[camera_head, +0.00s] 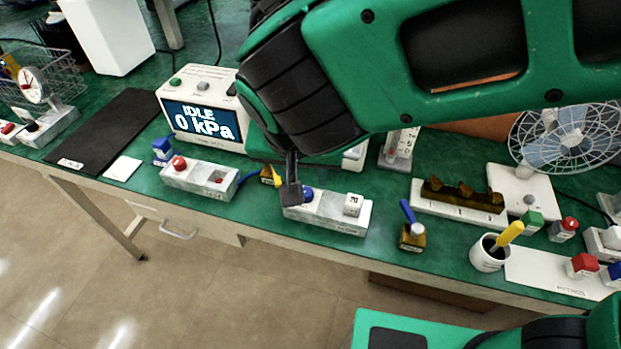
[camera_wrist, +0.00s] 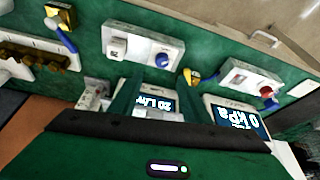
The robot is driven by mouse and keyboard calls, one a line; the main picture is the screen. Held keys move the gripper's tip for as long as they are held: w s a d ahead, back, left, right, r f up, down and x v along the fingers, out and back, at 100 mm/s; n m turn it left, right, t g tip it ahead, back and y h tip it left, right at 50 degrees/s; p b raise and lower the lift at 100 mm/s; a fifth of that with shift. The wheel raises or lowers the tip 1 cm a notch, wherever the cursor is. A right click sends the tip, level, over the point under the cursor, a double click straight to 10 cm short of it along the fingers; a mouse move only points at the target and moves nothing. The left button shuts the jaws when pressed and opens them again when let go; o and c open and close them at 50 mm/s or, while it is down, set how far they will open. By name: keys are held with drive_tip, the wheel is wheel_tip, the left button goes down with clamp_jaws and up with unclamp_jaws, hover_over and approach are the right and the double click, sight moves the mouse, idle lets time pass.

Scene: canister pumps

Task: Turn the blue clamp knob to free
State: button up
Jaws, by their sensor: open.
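The blue knob (camera_head: 308,194) is round and sits on the left part of a pale grey block (camera_head: 335,222) on the green bench. A white cube-shaped knob (camera_head: 353,204) sits on the same block's right part. My gripper (camera_head: 291,192) is just left of the blue knob in the head view and partly covers that end; I cannot tell whether it touches. In the wrist view the blue knob (camera_wrist: 162,60) is fully visible, beyond the fingers of my gripper (camera_wrist: 155,92), which are apart with nothing seen between them. The knob's pointer markings are too small to read.
A second block (camera_head: 200,181) with red knobs stands to the left, before a monitor (camera_head: 203,120) reading IDLE, 0 kPa. A brass canister with a blue lever (camera_head: 411,232) and a white cup (camera_head: 489,254) stand to the right. My arm hides the bench behind the block.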

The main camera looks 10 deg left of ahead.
sight(306, 191)
drive_tip(key=x, duration=1.1)
drive_tip(key=shift+a, duration=0.1)
